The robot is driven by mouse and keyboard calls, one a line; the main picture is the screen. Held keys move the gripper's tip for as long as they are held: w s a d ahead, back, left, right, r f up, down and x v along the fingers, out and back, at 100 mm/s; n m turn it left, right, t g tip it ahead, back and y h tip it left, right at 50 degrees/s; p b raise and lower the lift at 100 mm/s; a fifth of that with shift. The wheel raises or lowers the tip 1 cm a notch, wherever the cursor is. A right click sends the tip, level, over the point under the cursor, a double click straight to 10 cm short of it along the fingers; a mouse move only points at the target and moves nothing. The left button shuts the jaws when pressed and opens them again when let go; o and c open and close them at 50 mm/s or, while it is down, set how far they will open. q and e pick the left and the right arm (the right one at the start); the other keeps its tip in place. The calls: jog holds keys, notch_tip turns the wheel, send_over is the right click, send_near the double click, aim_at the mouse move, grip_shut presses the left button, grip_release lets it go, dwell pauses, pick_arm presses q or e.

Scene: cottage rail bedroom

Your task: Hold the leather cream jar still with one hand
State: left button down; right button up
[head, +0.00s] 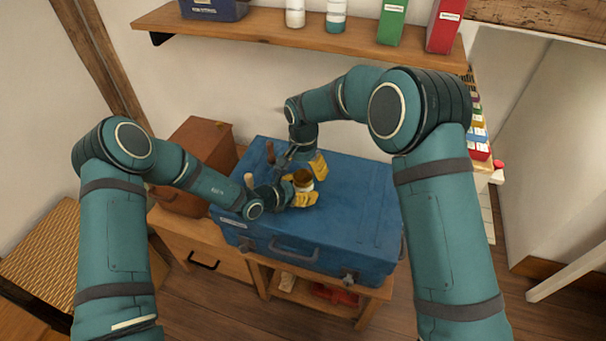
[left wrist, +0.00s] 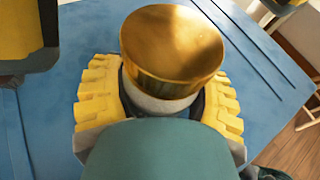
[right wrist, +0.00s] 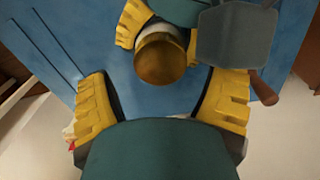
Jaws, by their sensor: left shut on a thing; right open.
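The leather cream jar (head: 303,180), pale with a brassy gold lid, stands on the blue case (head: 350,205). My left gripper (head: 297,192) is shut on its sides. In the left wrist view the jar's lid (left wrist: 172,48) shows between the two yellow fingers (left wrist: 165,100), which cover part of the pale body. My right gripper (head: 317,165) is open and empty, just behind the jar. In the right wrist view its fingers (right wrist: 162,112) are spread wide, with the jar's lid (right wrist: 160,58) beyond them and apart from them.
Wooden handles (head: 270,153) show at the left of the case, close to my grippers. A brown box (head: 200,145) stands to the left. A wall shelf (head: 290,33) with bottles and coloured boxes hangs behind. The right part of the case top is clear.

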aim_at(303, 189)
jog(key=shift+o, duration=0.2)
notch_tip(303, 189, up, 2)
jog(key=shift+r, duration=0.1)
jog(key=shift+r+n, duration=0.6)
jog(key=shift+r, duration=0.85)
jog(key=shift+f, duration=3.85)
jog(key=c, duration=1.3)
jog(key=o, duration=1.3)
